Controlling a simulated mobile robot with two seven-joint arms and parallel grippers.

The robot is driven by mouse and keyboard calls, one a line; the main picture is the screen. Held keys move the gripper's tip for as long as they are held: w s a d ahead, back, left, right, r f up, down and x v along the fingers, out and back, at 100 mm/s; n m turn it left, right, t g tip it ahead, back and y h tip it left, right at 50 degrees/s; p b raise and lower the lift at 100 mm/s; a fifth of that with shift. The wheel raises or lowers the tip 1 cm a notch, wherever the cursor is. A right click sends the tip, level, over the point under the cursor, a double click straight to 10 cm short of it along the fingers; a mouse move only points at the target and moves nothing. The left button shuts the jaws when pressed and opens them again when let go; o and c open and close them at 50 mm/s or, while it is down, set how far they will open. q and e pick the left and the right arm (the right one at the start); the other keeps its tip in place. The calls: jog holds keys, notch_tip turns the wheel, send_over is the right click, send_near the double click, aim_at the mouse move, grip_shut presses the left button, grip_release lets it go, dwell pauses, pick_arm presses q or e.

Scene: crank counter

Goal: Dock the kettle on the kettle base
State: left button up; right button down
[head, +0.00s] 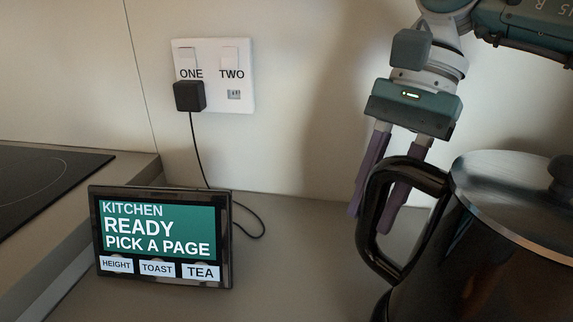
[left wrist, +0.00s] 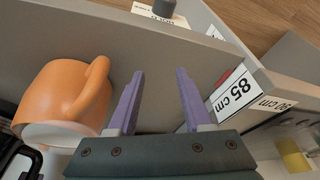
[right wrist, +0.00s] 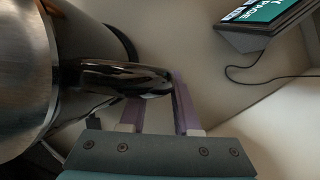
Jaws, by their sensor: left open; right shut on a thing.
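The kettle (head: 480,250), black with a steel lid, stands large at the right of the head view, cut off by the frame edge. Its black loop handle (head: 375,190) faces left. My right gripper (head: 372,213) reaches down from above with its purple fingers shut on the handle. The right wrist view also shows the kettle (right wrist: 25,75) and the handle (right wrist: 120,77) at the fingers. I cannot make out the kettle base clearly; the kettle's underside is hidden. My left gripper (left wrist: 160,85) is open and empty in the left wrist view.
A kitchen screen (head: 165,238) stands on the counter, below a wall socket (head: 213,75) with a black plug. Counter between screen and kettle is clear except a cable.

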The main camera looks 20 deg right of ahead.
pick_arm(q)
jog(key=shift+a+f+b, duration=0.15)
jog(key=shift+f+b, duration=0.4)
jog(key=shift+f, duration=0.05)
pick_arm(e)
jog(key=shift+f, duration=0.5)
jog(key=c, duration=0.9)
grip_release()
jog(key=shift+f, duration=0.1)
pick_arm(q)
jog(key=shift+r+p, duration=2.05)
pick_arm(e)
jog(key=shift+v, duration=5.6)
